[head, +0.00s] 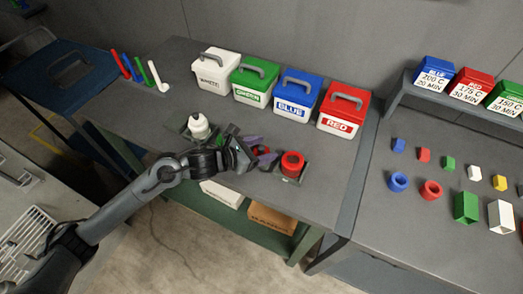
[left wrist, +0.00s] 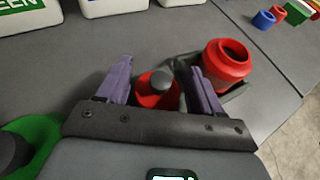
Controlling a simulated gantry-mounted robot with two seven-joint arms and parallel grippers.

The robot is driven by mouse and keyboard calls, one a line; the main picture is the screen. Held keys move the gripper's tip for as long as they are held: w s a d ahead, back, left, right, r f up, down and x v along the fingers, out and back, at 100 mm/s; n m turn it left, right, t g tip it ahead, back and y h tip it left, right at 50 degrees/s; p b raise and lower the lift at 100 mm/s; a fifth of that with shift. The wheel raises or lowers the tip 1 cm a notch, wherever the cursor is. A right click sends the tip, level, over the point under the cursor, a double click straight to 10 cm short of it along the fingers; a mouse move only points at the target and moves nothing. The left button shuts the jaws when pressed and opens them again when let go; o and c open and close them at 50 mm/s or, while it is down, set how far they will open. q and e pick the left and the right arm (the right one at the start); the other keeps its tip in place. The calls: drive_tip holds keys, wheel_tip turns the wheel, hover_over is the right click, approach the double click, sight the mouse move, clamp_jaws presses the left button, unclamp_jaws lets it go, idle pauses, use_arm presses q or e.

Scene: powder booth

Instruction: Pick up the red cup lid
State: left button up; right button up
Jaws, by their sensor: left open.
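The red cup lid (left wrist: 152,97), a red piece with a dark knob on top, sits between the purple fingers of my left gripper (left wrist: 160,70) in the left wrist view. The fingers are open, one on each side of it; I cannot tell whether either touches it. In the head view the left gripper (head: 258,150) is low over the workbench and covers most of the lid. The red cup (head: 292,163) stands just right of the gripper in a dark tray; it also shows in the left wrist view (left wrist: 227,63). My right gripper is not in view.
A green round piece (left wrist: 48,135) lies left of the gripper. A white bottle-like container (head: 198,126) stands in another tray. White, green, blue and red (head: 343,108) labelled boxes line the back of the bench (head: 330,195). Colored pieces lie on the right bench.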

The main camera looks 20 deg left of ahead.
use_arm(q)
drive_tip(key=c, duration=0.5)
drive_tip(key=shift+o, duration=0.2)
